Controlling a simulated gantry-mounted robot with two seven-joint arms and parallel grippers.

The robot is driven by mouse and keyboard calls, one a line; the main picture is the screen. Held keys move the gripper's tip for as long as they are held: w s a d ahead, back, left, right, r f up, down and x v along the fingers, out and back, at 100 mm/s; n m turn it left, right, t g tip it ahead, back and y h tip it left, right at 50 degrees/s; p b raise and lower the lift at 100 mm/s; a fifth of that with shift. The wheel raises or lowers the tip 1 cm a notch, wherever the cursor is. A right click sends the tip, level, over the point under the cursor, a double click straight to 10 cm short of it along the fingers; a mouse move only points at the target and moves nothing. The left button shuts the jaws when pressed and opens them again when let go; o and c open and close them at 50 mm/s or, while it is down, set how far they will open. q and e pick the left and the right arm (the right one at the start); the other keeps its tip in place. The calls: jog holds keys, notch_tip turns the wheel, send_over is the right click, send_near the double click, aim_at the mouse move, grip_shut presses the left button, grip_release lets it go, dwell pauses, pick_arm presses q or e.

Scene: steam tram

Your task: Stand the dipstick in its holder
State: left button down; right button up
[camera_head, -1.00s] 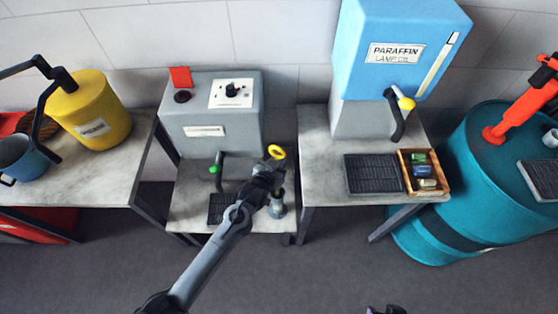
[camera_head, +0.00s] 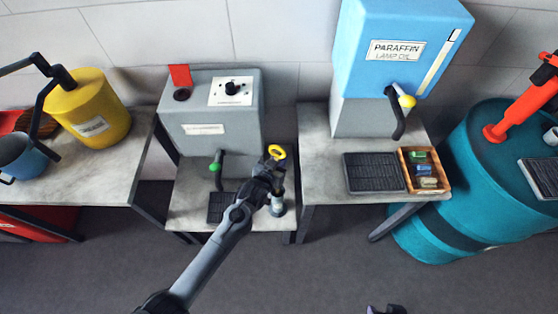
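The dipstick, with its yellow ring handle (camera_head: 277,152), is upright or nearly so above the low shelf of the grey cabinet. Its holder, a small grey cylinder (camera_head: 278,206), stands on that shelf's right side, below the ring. My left gripper (camera_head: 273,164) is at the dipstick just under the ring, with its fingers around or against the stem. The fingers are too small and dark to show whether they are shut. The arm hides part of the stem, so how deep it sits in the holder is unclear. A dark piece at the bottom edge may be my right gripper (camera_head: 386,310); its fingers are not clear.
The grey cabinet (camera_head: 215,135) has a green-tipped tap (camera_head: 217,170) and dark grate (camera_head: 222,207) left of the gripper. Right is a table (camera_head: 325,180) with the blue paraffin dispenser (camera_head: 395,45) and a wooden box (camera_head: 445,188). A yellow can (camera_head: 95,110) stands left.

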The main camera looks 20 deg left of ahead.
pick_arm(q)
jog(key=shift+f+b, duration=1.6)
jog(key=shift+f, duration=1)
jog(key=shift+f+b, duration=0.6)
jog(key=shift+f, duration=0.35)
jog(key=shift+f+b, duration=0.8)
jog(key=shift+f, duration=0.7)
jog(key=c, duration=0.9)
grip_release()
